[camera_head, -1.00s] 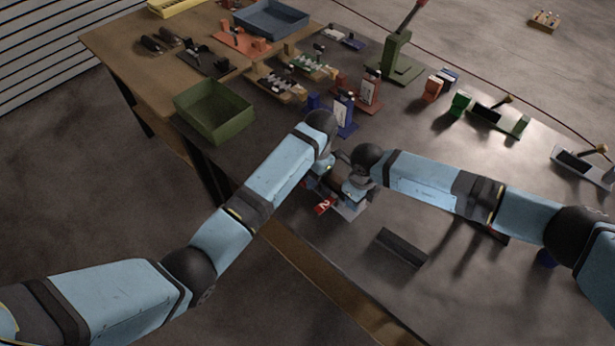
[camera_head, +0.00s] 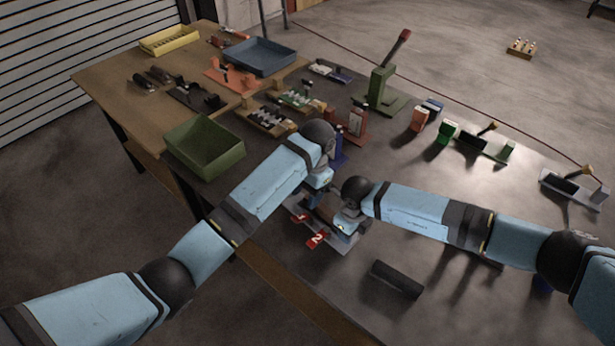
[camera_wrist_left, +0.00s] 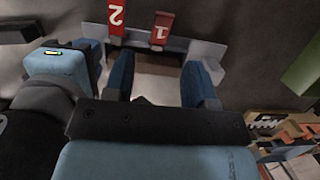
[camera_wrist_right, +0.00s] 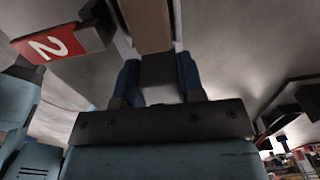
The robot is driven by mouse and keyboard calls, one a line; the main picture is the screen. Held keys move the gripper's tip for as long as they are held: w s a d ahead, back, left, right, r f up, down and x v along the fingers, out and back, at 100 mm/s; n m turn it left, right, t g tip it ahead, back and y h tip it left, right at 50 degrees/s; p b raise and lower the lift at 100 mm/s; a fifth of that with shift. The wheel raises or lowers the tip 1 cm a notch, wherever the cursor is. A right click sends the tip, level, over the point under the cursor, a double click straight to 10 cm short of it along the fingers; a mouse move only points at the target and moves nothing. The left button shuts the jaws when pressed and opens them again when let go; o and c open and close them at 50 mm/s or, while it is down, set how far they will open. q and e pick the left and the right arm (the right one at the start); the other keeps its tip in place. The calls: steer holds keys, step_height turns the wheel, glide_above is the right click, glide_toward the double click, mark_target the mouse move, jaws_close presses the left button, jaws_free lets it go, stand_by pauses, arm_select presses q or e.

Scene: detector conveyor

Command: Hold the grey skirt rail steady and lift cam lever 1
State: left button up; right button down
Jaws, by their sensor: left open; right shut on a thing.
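Cam lever 1 (camera_head: 300,217) is a red tab marked 1, beside the red tab of cam lever 2 (camera_head: 316,239), on the near side of a light grey base. My left gripper (camera_wrist_left: 160,80) is open and empty; lever 1 (camera_wrist_left: 161,30) lies ahead of the gap between its fingers, apart from them. In the head view my left gripper (camera_head: 314,188) is just behind lever 1, its tips partly hidden. My right gripper (camera_wrist_right: 158,80) is shut on a grey piece (camera_wrist_right: 158,68), apparently the grey skirt rail, beside a brown strip. Lever 2 (camera_wrist_right: 62,45) is left of it.
A dark block (camera_head: 397,278) lies near the table's front edge. A blue upright stand is close behind my left gripper, beside a red stand (camera_head: 356,122). A green bin (camera_head: 203,147) is at the left. The table's right front is mostly clear.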

steer(key=shift+s+f, duration=0.1)
steer(key=shift+f, duration=0.1)
arm_select(q)
steer(key=shift+v, duration=2.95)
steer(key=shift+s+a, duration=0.1)
steer(key=shift+a, duration=0.05)
